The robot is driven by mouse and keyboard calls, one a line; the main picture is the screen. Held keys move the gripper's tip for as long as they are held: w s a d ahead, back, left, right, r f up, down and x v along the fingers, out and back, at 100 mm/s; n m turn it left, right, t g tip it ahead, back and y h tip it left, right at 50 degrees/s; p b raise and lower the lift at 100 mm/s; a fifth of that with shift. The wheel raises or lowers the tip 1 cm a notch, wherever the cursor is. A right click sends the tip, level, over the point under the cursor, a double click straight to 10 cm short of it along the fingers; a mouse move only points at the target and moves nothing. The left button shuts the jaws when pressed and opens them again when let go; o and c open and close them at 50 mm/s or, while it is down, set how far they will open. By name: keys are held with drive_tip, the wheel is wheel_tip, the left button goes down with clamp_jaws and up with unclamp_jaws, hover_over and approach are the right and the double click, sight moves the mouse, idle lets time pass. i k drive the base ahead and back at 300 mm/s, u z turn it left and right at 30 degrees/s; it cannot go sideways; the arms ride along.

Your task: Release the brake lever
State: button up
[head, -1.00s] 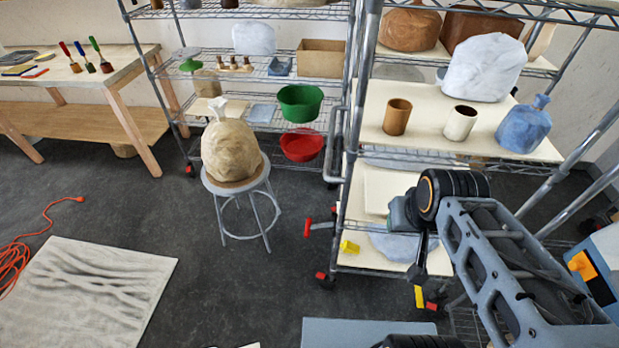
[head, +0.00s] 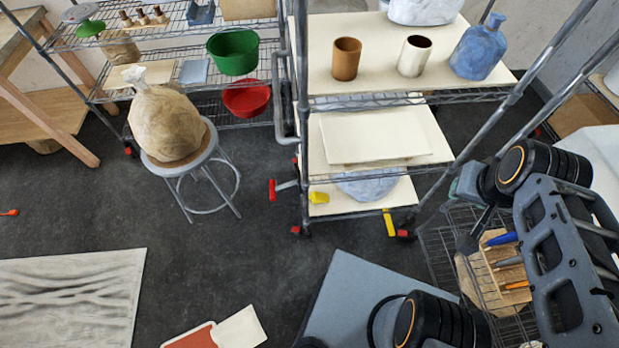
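The wheeled wire-shelf cart stands ahead of me. A red-ended lever (head: 272,189) sticks out from its lower left side on a short grey bar. A yellow piece (head: 319,197) is near the left post, and a yellow strip (head: 389,222) hangs by the lower front right. Red parts show at the casters, one at front right (head: 404,234). I cannot tell for certain which part is the brake lever. My gripper (head: 471,238) seems to be the dark end below my wrist, right of the cart and apart from these parts. Its fingers are not clear.
A stool (head: 186,167) with a wrapped lump (head: 165,124) stands left of the cart. A wire basket (head: 440,262) with tools is under my arm. Pots, including a brown cup (head: 346,59), stand on the cart's shelf.

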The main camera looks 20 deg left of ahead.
sight(273, 188)
drive_tip(key=z, duration=1)
drive_tip(key=k, duration=1.05)
drive_tip(key=u, duration=2)
drive_tip(key=i, duration=0.5)
drive_tip(key=k, duration=1.2)
drive_tip(key=z, duration=0.2)
drive_tip(key=i, duration=0.75)
drive_tip(key=u, duration=0.2)
